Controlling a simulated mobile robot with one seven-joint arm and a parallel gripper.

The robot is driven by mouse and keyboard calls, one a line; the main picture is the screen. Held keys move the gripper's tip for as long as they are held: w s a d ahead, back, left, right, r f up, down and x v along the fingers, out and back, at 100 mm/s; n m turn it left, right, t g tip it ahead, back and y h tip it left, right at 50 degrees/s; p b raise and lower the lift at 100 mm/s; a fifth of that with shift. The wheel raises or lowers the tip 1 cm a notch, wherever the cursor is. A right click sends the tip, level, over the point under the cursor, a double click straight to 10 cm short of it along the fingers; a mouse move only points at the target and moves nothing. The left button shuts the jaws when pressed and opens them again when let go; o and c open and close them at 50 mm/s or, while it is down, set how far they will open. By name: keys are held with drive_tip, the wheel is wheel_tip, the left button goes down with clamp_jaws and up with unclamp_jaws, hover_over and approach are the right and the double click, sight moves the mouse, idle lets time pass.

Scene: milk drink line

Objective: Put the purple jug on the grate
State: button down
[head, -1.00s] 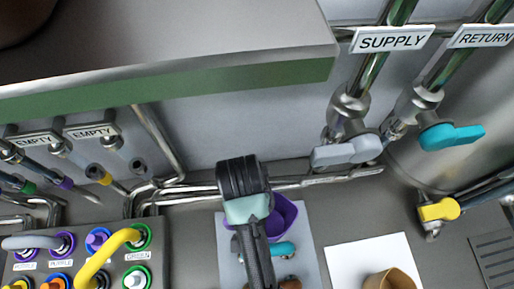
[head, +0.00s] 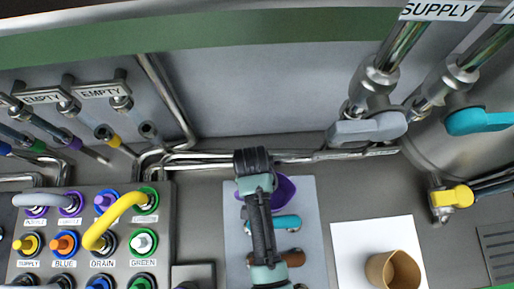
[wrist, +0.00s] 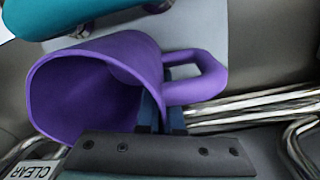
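The purple jug (head: 285,188) stands at the far end of a grey mat, partly hidden behind my arm in the head view. In the wrist view the jug (wrist: 125,75) shows large, its wide mouth to the left and its loop handle to the right. My gripper (wrist: 163,115) is at the jug, its two dark blue fingers close together where the handle meets the body. Whether they grip it is unclear. In the head view my arm hides the fingers. A dark slotted grate (head: 497,243) lies at the right edge, partly cut off.
The grey mat (head: 235,235) also holds a teal vessel (head: 287,222) and a brown one (head: 292,258). A tan cup (head: 393,270) stands on a white sheet (head: 350,240). Pipes run behind the mat, a yellow-handled valve (head: 455,196) stands near the grate, and a hose panel (head: 120,262) is left.

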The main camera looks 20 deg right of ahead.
drive_tip(key=shift+f, duration=0.1)
drive_tip(key=c, duration=1.5)
unclamp_jaws()
drive_tip(key=o, duration=0.4)
drive_tip(key=shift+o, duration=0.2)
